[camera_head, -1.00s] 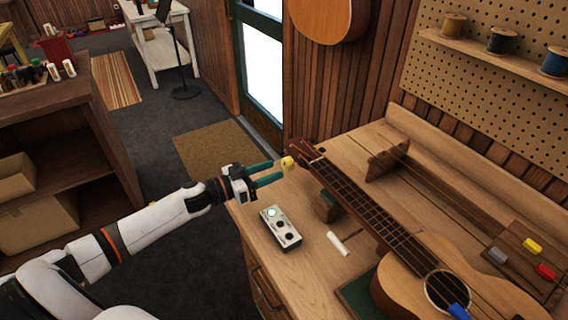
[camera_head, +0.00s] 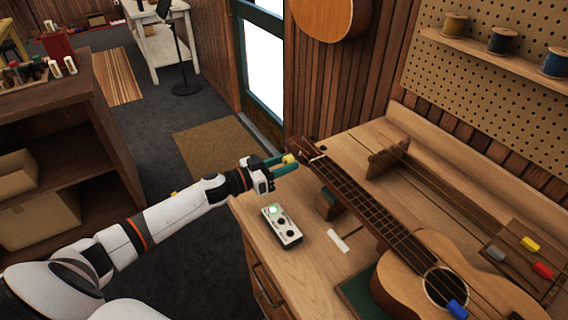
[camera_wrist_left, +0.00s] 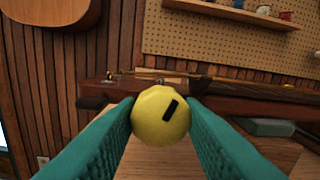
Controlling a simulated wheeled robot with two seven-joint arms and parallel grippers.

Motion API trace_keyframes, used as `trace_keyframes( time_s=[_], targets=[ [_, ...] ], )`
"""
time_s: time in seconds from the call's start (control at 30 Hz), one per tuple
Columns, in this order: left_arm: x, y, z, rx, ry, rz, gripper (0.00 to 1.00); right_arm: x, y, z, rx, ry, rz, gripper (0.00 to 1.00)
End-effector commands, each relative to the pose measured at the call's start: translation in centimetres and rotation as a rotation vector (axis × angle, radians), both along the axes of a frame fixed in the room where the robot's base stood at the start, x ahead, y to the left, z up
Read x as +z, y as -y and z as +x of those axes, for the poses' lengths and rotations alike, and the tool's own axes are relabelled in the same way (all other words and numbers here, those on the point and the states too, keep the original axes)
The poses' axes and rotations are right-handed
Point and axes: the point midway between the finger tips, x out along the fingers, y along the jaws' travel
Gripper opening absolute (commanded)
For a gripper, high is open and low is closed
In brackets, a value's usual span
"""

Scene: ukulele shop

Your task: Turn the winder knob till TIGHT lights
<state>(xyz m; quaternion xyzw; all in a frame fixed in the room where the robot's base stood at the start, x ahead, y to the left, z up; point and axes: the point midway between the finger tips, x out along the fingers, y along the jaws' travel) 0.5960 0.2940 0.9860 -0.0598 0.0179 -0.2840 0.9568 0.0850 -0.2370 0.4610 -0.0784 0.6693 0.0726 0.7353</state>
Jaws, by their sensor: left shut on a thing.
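The yellow winder knob (camera_head: 289,159) is at the headstock end of the ukulele (camera_head: 425,262), which lies on the bench. My left gripper (camera_head: 287,163) is shut on the knob, one teal finger on each side. In the left wrist view the round knob (camera_wrist_left: 160,117) sits between both fingertips, its black mark slanted. A small pale box (camera_head: 282,226) with dark dials lies on the bench below the gripper. A green light glows at its far end; its lettering is too small to read. My right gripper is not in view.
A white strip (camera_head: 338,241) lies on the bench beside the box. A dark block (camera_head: 328,204) stands under the ukulele's neck. Red, yellow and grey pieces lie at the right, and a blue piece is on the ukulele. Pegboard and wood wall stand behind.

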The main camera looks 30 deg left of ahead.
Motion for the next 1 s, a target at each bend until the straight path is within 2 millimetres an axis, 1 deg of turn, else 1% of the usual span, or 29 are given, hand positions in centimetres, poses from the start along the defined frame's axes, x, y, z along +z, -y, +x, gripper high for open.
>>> trace_keyframes(
  time_s=[0.17,0.37,1.0],
  targets=[
    [0.01,0.03,-0.02,-0.001,0.016,0.026,0.11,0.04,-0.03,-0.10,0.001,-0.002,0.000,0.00],
    [0.07,0.01,0.00,-0.002,0.066,0.112,0.11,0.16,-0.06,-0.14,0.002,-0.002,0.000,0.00],
    [0.02,0.06,-0.02,-0.002,0.363,0.617,0.11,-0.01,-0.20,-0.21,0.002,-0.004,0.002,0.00]
  ],
)
